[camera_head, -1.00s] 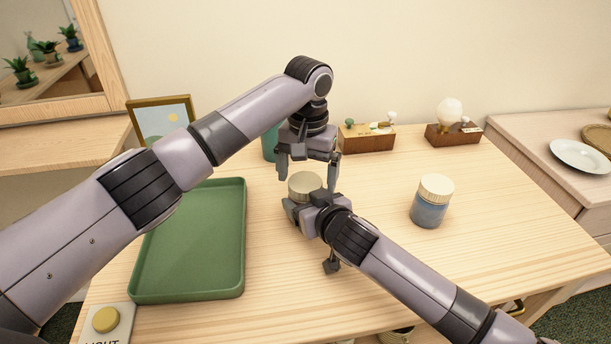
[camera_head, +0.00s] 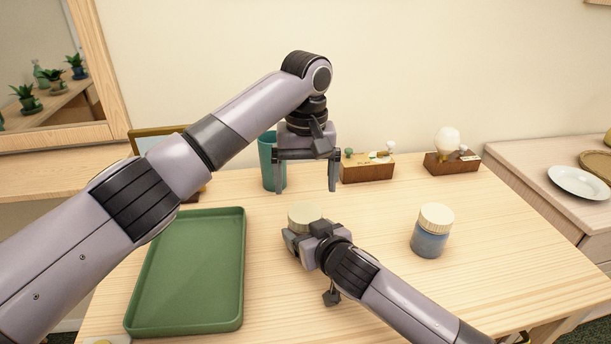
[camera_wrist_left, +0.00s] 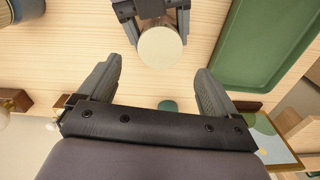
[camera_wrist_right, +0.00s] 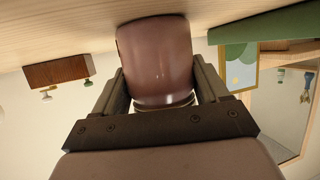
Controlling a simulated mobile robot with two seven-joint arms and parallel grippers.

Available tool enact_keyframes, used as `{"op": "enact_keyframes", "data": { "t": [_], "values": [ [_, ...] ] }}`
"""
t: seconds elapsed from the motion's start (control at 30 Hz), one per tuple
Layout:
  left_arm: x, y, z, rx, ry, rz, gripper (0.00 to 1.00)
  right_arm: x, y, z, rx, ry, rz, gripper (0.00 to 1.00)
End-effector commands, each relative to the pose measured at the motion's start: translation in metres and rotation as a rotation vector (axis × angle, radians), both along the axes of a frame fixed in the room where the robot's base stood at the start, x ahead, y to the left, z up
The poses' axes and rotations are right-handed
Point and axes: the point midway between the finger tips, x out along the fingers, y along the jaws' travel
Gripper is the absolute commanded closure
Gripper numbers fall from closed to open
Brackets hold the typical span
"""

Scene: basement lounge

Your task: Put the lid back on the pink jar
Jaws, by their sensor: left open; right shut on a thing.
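The pink jar (camera_wrist_right: 157,60) stands upright on the table, its glossy brownish-pink body between the fingers of my right gripper (camera_head: 302,234), which is shut on it. A round cream lid (camera_head: 304,213) sits on top of the jar. The lid's flat top shows in the left wrist view (camera_wrist_left: 160,47), and its ribbed edge shows in the right wrist view (camera_wrist_right: 165,101). My left gripper (camera_head: 305,188) is open and empty, above and apart from the lid. In the head view the right gripper hides most of the jar body.
A blue jar with a cream lid (camera_head: 430,240) stands to the right. A green tray (camera_head: 190,285) lies to the left. A teal cup (camera_head: 268,165), a wooden box (camera_head: 368,173) and a lamp-like piece on a wooden base (camera_head: 450,163) stand at the back.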

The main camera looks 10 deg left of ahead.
Motion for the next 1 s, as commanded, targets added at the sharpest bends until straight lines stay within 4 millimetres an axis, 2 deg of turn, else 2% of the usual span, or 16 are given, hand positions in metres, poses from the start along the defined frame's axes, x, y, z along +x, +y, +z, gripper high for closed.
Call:
{"op": "enact_keyframes", "data": {
  "t": [0.2,0.57,0.73,1.0],
  "values": [
    [0.0,0.0,0.006,-0.001,0.0,0.105,0.08,-0.001,-0.001,-0.004,-0.003,0.006,-0.002,1.0],
    [0.0,0.0,0.005,-0.001,0.0,0.108,0.08,-0.001,-0.001,-0.004,-0.004,0.006,-0.001,1.0],
    [-0.001,0.001,-0.012,0.0,0.001,0.108,0.08,-0.001,-0.001,-0.004,-0.004,0.006,-0.002,1.0],
    [0.0,0.001,-0.053,0.0,0.002,0.107,0.08,-0.001,-0.001,-0.004,-0.004,0.006,-0.002,1.0]
  ]
}}
